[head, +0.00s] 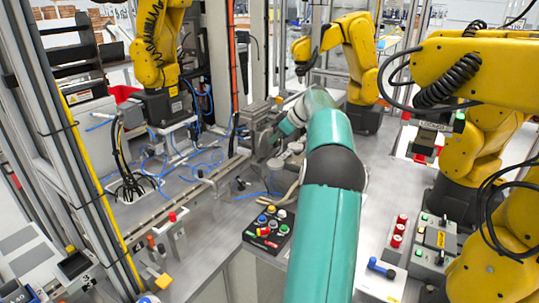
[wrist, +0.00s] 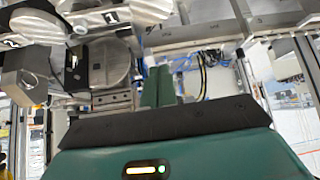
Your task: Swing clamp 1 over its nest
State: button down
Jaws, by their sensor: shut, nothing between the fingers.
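In the wrist view, a pale clamp arm with a black "1" label, clamp 1 (wrist: 135,10), crosses the upper left. A grey block with a rounded face (wrist: 108,64) stands just below it; I cannot tell whether this is its nest. My gripper (wrist: 157,84) points at the fixture with its two green fingers shut together and empty, to the right of the rounded block. In the head view my teal arm reaches to the fixture (head: 257,118) at the back of the table, and my gripper is small there. My arm hides part of the clamps and nests.
A black button box (head: 268,228) sits on the table's front edge. Yellow robot arms stand at the back left (head: 157,45), back centre (head: 352,50) and right (head: 470,70). A metal rail (head: 180,200) runs along the left, and switch boxes (head: 430,245) lie at right.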

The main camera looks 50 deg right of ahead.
aim_at(269, 161)
jog(key=w+f, duration=0.1)
jog(key=f, duration=0.4)
jog(key=w+f, duration=0.1)
jog(key=f, duration=0.2)
jog(key=shift+w+a, duration=0.3)
jog(key=shift+w, duration=0.05)
jog(key=shift+s, duration=0.2)
jog(key=shift+w, duration=0.15)
jog(key=shift+s+n, duration=0.25)
jog(key=shift+n, duration=0.05)
